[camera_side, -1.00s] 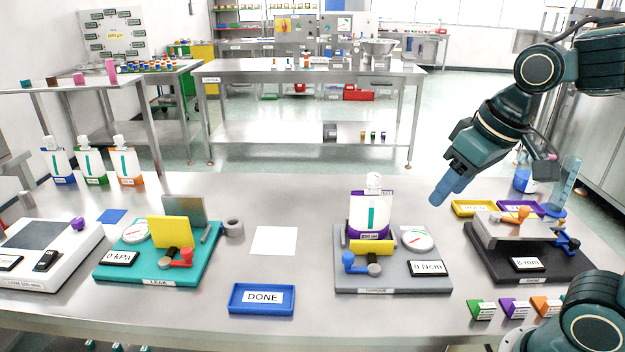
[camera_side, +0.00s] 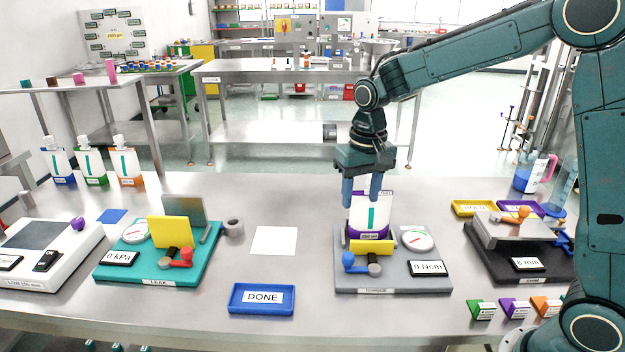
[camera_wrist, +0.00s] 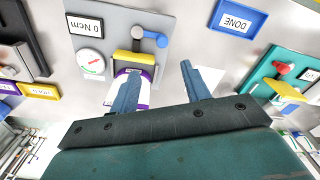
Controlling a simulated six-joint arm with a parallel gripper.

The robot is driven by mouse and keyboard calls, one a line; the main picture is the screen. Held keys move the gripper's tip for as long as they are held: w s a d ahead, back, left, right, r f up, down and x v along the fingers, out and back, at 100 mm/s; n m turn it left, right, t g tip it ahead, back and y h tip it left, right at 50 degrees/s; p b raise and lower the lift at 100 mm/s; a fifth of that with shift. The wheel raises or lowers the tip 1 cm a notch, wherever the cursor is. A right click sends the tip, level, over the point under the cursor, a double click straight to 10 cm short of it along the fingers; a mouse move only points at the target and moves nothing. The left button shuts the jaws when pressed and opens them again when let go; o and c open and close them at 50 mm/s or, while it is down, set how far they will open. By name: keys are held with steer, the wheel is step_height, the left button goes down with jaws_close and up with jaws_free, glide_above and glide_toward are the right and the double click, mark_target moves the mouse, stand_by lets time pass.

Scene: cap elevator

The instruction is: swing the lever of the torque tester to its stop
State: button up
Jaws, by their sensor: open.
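The torque tester is a grey base plate (camera_side: 392,284) with a round dial (camera_side: 417,240), a yellow block (camera_side: 371,247) and a display reading 0 Ncm (camera_side: 428,268). Its lever is a short arm with a blue knob (camera_side: 348,260) pointing left from a grey pivot (camera_side: 375,269). The lever also shows in the wrist view (camera_wrist: 158,40). A white and purple pouch (camera_side: 370,215) stands upright in the tester behind the yellow block. My gripper (camera_side: 361,202) is open, fingers down, at the pouch's upper part. The pouch's cap is hidden behind my gripper.
A blue DONE tray (camera_side: 262,313) and white square (camera_side: 274,240) lie left of the tester. The teal LEAK tester (camera_side: 140,273) is further left. A black station reading 8 mm (camera_side: 530,270) stands right. Three pouches (camera_side: 90,165) stand at the back left.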

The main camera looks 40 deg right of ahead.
mark_target(349, 254)
steer(key=shift+w+f+m+g, duration=0.3)
steer(key=shift+w+f, duration=0.75)
steer(key=shift+f, duration=0.3)
steer(key=shift+f, duration=0.1)
step_height(349, 254, down, 14)
steer(key=shift+r, duration=0.2)
jaws_close()
